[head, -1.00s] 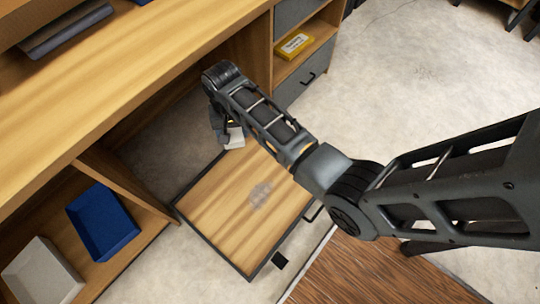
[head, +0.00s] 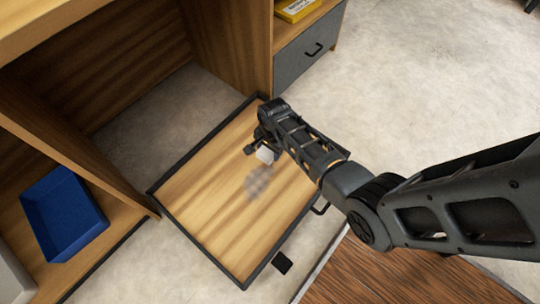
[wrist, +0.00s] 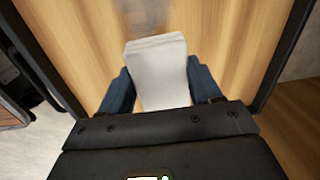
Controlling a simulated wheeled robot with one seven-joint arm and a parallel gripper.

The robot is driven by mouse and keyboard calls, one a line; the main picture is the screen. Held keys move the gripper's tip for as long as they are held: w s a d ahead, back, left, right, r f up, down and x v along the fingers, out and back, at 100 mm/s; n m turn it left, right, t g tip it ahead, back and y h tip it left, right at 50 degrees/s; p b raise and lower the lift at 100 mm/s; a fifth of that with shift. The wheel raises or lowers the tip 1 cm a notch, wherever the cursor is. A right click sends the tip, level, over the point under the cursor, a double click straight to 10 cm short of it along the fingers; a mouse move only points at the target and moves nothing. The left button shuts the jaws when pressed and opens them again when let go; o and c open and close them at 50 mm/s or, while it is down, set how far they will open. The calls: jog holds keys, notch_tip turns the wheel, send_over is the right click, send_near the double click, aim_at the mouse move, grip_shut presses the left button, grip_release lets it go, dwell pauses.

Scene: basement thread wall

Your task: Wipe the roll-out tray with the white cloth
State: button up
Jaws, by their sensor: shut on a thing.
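The roll-out tray (head: 205,215) is a wooden board with a dark rim, pulled out over the floor. A grey smudge (head: 258,184) marks its surface near the middle. My gripper (head: 262,150) is over the far right part of the tray, just beyond the smudge. It is shut on the white cloth (wrist: 158,68), which sits between the two blue fingers in the wrist view. The cloth (head: 265,155) also shows as a small white patch in the head view. Whether it touches the tray I cannot tell. The smudge shows partly at the wrist view's top edge.
A blue bin (head: 62,215) stands on a low shelf at the left. A grey drawer (head: 308,60) with a yellow box (head: 296,8) above it is at the top. A small black square (head: 282,262) lies near the tray's front edge. Pale floor is clear at the right.

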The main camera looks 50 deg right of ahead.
aim_at(257, 178)
jog(key=shift+s+d+f, duration=0.1)
jog(key=shift+s+f, duration=0.05)
jog(key=shift+f, duration=0.45)
notch_tip(257, 178, down, 6)
jog(key=b, duration=0.6)
jog(key=shift+r, duration=0.15)
jog(key=shift+f+b, duration=0.8)
jog(key=shift+f, duration=0.15)
jog(key=shift+a+r+p, duration=0.2)
jog(key=shift+a+p, duration=0.55)
jog(key=shift+a, duration=0.6)
jog(key=shift+a+f+p, duration=0.2)
jog(key=shift+a+p, duration=0.3)
jog(key=shift+a, duration=1.6)
